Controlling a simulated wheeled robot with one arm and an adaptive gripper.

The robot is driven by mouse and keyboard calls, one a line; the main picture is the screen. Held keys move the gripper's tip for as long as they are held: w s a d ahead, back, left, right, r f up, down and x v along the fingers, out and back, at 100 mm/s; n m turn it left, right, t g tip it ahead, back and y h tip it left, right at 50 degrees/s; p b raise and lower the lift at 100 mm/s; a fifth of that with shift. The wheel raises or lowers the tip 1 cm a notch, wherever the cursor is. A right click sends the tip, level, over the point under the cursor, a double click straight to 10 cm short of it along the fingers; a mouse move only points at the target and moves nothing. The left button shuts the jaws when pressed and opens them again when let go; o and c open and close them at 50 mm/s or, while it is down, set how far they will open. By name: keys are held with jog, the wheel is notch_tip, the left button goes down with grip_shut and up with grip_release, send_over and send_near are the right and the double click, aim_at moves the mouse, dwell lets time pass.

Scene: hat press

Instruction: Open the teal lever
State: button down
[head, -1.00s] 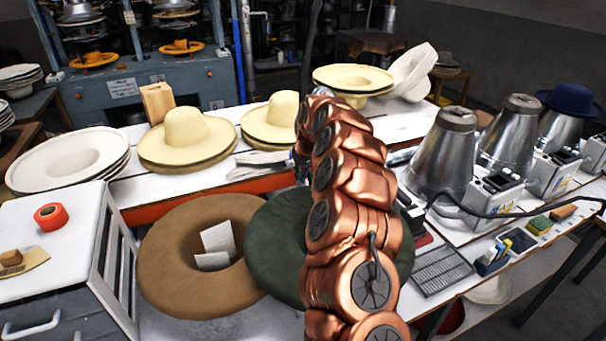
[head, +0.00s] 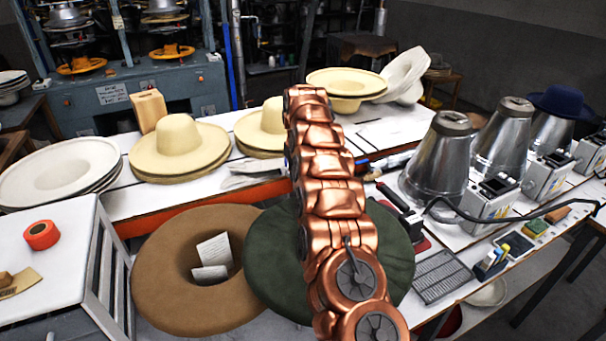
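I cannot make out a teal lever in the head view. My copper arm rises through the middle of the view, in front of the worktable. My gripper does not show; the far end of the arm is hidden behind its own links or lies out of sight. The arm also hides part of the dark green hat (head: 272,262) and of a cream hat (head: 264,125).
A brown hat (head: 165,265) and the green one lie low in front of the white worktable (head: 215,195). Cream hats (head: 178,140) and metal cones (head: 436,165) crowd the table. A white-topped cabinet (head: 70,265) with orange tape (head: 41,235) stands at the left.

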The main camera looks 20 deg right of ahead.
jog(key=shift+w+d+r+g+p, duration=0.15)
jog(key=shift+w+d+r+p, duration=0.2)
jog(key=shift+p, duration=0.3)
jog(key=shift+w+d+r+g+p, duration=0.15)
jog(key=shift+r+p, duration=0.25)
jog(key=shift+p, duration=0.2)
jog(key=shift+a+p, duration=0.1)
jog(key=shift+p, duration=0.4)
jog(key=shift+s+a+f+g, duration=0.2)
jog(key=shift+f+g, duration=0.05)
jog(key=shift+g, duration=0.15)
jog(key=c, duration=1.3)
grip_release()
jog(key=shift+f, duration=0.1)
jog(key=shift+o, duration=0.3)
jog(key=shift+a, duration=0.2)
jog(key=shift+d+f+t+b, duration=0.2)
jog(key=shift+t+b, duration=0.2)
jog(key=shift+b, duration=1)
